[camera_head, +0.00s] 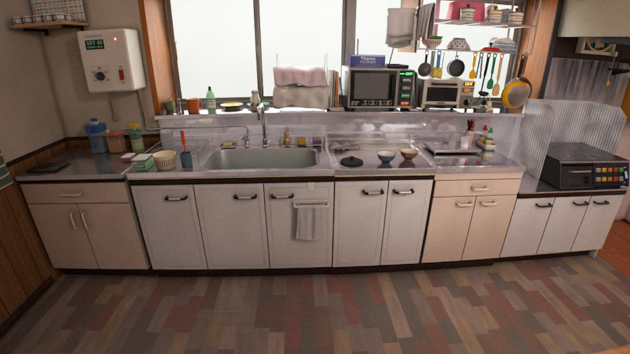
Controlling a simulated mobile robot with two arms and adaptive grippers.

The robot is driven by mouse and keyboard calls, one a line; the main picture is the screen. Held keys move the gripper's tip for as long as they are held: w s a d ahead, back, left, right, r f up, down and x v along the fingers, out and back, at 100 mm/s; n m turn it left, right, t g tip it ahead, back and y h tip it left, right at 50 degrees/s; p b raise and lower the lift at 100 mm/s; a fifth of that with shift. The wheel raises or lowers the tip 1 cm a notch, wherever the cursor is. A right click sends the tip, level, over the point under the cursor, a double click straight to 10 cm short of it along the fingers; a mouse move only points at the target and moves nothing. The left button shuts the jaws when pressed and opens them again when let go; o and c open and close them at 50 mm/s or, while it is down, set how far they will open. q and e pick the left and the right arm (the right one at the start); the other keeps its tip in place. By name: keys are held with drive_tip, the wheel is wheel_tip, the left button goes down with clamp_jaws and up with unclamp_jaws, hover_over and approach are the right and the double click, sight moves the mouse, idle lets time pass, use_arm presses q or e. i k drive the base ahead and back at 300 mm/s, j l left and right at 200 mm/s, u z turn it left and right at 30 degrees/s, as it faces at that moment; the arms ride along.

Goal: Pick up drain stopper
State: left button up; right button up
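A black round flat piece with a small knob on top (351,161) lies on the counter just right of the sink. It may be the drain stopper, but at this size I cannot tell it from a small lid. The metal sink (262,159) is set into the counter left of it, and its drain is too small to make out. Neither of my grippers shows in the view.
Two small bowls, one blue (386,156) and one brown (409,153), stand right of the black piece. A faucet (264,125) rises behind the sink. A towel (311,221) hangs on the cabinet front. The wooden floor (300,310) before the cabinets is clear.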

sight(350, 160)
drive_tip(key=i, duration=2.2)
